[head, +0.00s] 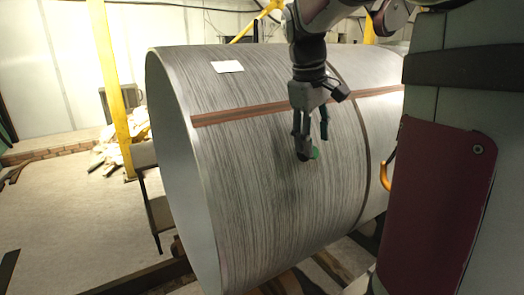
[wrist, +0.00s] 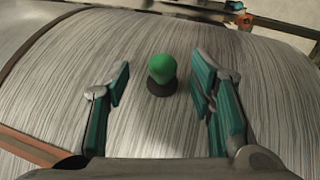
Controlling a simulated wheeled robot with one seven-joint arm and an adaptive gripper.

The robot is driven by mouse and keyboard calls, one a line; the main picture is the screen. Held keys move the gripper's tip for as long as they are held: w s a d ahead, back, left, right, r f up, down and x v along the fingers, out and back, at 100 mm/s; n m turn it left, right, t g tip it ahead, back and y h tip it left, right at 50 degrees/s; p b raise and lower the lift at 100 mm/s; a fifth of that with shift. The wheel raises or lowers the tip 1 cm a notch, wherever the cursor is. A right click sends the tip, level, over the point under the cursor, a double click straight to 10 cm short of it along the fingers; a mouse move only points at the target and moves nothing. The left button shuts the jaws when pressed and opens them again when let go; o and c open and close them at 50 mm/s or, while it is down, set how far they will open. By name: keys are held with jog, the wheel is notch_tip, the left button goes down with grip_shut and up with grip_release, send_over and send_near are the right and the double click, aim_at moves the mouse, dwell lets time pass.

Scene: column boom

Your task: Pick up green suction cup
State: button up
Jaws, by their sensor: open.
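The green suction cup (wrist: 162,70) has a rounded green knob on a dark round base. In the wrist view it stands on the curved side of a large grey striped cylinder (wrist: 50,110), between my two fingers and a little beyond them. In the head view only a small green part of the cup (head: 315,153) shows beside my finger; the rest is hidden. My gripper (wrist: 160,85) is open and empty, with a gap on both sides of the cup. It points down at the cylinder's side in the head view (head: 313,150).
The large cylinder (head: 260,200) fills the middle, with a brown strap (head: 240,114) along it and a dark band around it. A white label (head: 227,67) is on its top. A yellow post (head: 110,90) stands at the left.

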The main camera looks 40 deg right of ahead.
jog(key=shift+w+p+x, duration=0.2)
jog(key=shift+p+x, duration=0.2)
jog(key=shift+x, duration=1.7)
jog(key=shift+a, duration=0.1)
jog(key=c, duration=1.1)
